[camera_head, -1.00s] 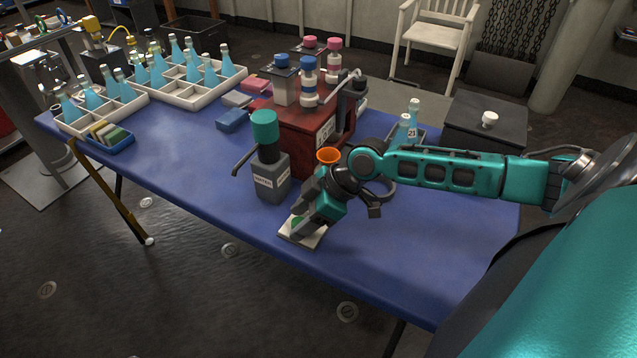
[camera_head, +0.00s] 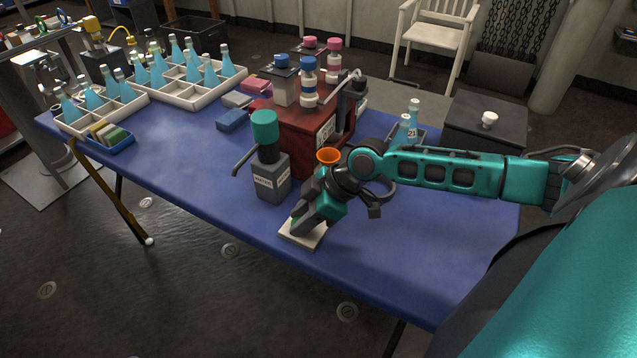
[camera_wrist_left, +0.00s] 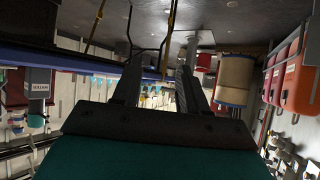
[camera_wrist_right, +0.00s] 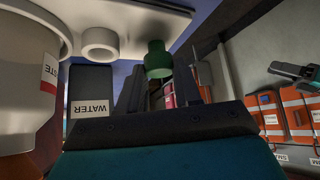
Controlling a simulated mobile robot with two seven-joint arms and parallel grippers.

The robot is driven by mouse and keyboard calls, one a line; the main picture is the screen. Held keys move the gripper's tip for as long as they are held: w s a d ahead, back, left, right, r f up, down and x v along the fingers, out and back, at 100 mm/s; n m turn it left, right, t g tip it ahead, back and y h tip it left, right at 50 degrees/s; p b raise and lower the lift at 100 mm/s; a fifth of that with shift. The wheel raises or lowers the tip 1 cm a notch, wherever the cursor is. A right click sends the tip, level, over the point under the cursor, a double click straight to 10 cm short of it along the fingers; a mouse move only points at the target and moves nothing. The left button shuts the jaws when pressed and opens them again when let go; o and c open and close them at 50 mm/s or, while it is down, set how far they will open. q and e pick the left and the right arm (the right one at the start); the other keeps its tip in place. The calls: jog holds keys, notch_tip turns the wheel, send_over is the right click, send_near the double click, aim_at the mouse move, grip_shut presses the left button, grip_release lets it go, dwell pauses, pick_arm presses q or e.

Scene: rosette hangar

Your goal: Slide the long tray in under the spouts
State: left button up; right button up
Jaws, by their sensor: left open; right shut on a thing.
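A white tray (camera_head: 303,236) lies on the blue table near its front edge, largely covered by my right gripper (camera_head: 301,222). The right wrist view shows the pale tray (camera_wrist_right: 145,12) with a green knob (camera_wrist_right: 158,60) between the fingers of my right gripper (camera_wrist_right: 165,90), which is shut on it. A grey pump bottle (camera_head: 271,182) with a teal cap stands close behind the tray, its thin spout (camera_head: 243,160) pointing left. My left gripper (camera_wrist_left: 160,85) is open and empty in the left wrist view, away from the table top, and out of the head view.
A dark red box (camera_head: 303,130) with pump bottles and a spout stands behind my right gripper. An orange funnel-like rim (camera_head: 328,155) shows beside my right wrist. White crates (camera_head: 205,92) of blue bottles stand at the far left.

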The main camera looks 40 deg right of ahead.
jog(key=shift+d, duration=0.1)
